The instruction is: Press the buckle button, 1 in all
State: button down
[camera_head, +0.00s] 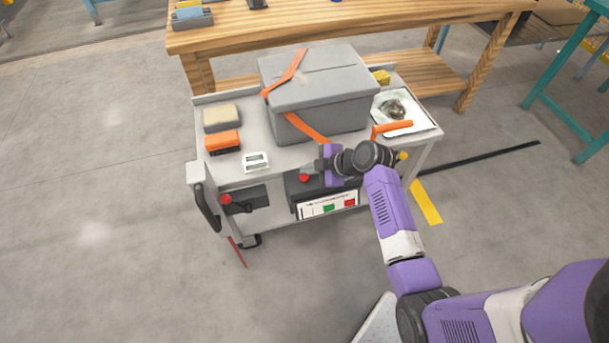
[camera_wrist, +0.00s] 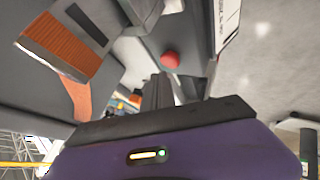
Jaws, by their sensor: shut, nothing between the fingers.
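A red round button (camera_head: 305,178) sits on a dark block (camera_head: 296,189) at the cart's front edge, below the orange strap (camera_head: 306,128) of the grey box. What looks like the same red button also shows in the wrist view (camera_wrist: 170,58), just beyond my fingertips. I cannot tell whether they touch it. My gripper (camera_head: 318,165) is shut and empty, close to the button's upper right in the head view. Its dark fingers also show in the wrist view (camera_wrist: 158,88). A second red knob (camera_head: 227,199) is at the cart's front left.
The grey strapped box (camera_head: 335,104) fills the cart's middle. An orange block (camera_head: 222,141), a tan block (camera_head: 221,117) and a small white item (camera_head: 256,161) lie to its left. A white tray (camera_head: 418,124) is to its right. A wooden bench (camera_head: 330,30) stands behind.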

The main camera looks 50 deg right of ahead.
aim_at(308, 177)
jog(key=shift+r+p, duration=1.8)
jog(key=shift+r, duration=0.7)
jog(key=w+d+r+m+t+h, duration=0.1)
jog(key=d+r+m+t+h, duration=0.1)
jog(key=d+r+m+h, duration=0.3)
jog(key=s+a+r+m+t+h, duration=0.1)
jog(key=s+a+r+m, duration=0.15)
jog(key=s+m, duration=0.2)
jog(key=s+a+r+t+y, duration=0.1)
jog(key=s+a+r, duration=0.3)
jog(key=s+a, duration=0.4)
jog(key=s+a+r+y, duration=0.2)
jog(key=s+a+r, duration=0.2)
jog(key=s+a, duration=0.4)
jog(key=s+a+r+m+t+y, duration=0.1)
jog(key=s+a+r, duration=0.3)
jog(key=s+a, duration=0.5)
jog(key=shift+s+t+y, duration=0.3)
jog(key=shift+s+y, duration=0.1)
jog(key=shift+s, duration=0.6)
